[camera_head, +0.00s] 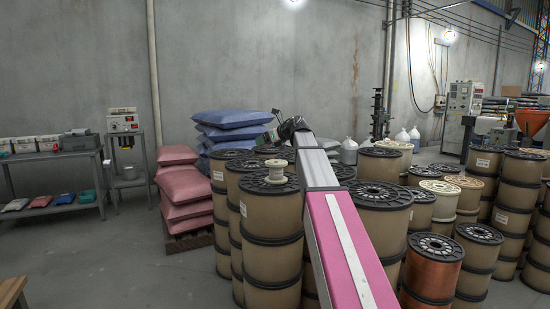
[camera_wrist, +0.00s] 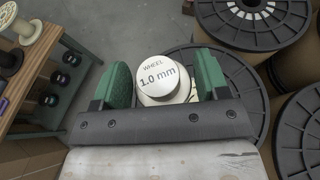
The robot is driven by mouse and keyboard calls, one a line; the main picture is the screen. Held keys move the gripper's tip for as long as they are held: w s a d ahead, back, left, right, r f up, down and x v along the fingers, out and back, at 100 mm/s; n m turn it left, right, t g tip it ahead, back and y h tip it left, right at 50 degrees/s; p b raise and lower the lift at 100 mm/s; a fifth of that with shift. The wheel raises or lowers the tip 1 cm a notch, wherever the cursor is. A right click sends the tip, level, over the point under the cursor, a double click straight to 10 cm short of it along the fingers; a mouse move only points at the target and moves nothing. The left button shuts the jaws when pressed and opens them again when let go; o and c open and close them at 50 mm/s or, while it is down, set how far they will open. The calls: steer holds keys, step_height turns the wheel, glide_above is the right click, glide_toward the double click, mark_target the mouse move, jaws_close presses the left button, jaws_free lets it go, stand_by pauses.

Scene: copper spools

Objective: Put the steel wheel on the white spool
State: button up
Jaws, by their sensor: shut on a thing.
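The steel wheel (camera_wrist: 158,82), a round pale disc marked "WHEEL 1.0 mm", is between the green fingers of my gripper (camera_wrist: 162,64), which is shut on it. In the head view my gripper (camera_head: 270,136) is small and dark at the far end of my arm, and the wheel cannot be made out there. A small white spool (camera_head: 277,170) stands upright on a large brown spool, nearer than my gripper. In the wrist view a cream part shows just below the wheel, mostly hidden; I cannot tell what it is or whether they touch.
Large black-flanged spools (camera_head: 380,195) stand in stacks around my arm; one flange (camera_wrist: 240,85) lies below my gripper. A wooden shelf (camera_wrist: 62,50) with a cream spool (camera_wrist: 27,24) and several dark ones is at left. Blue sacks (camera_head: 232,118) and pink sacks (camera_head: 180,185) are piled behind.

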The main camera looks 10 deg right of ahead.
glide_above(276, 162)
step_height(276, 162, down, 3)
steer(key=shift+f, duration=2.25)
steer(key=shift+f, duration=0.1)
steer(key=o, duration=1)
steer(key=v, duration=1.2)
steer(key=shift+r, duration=0.25)
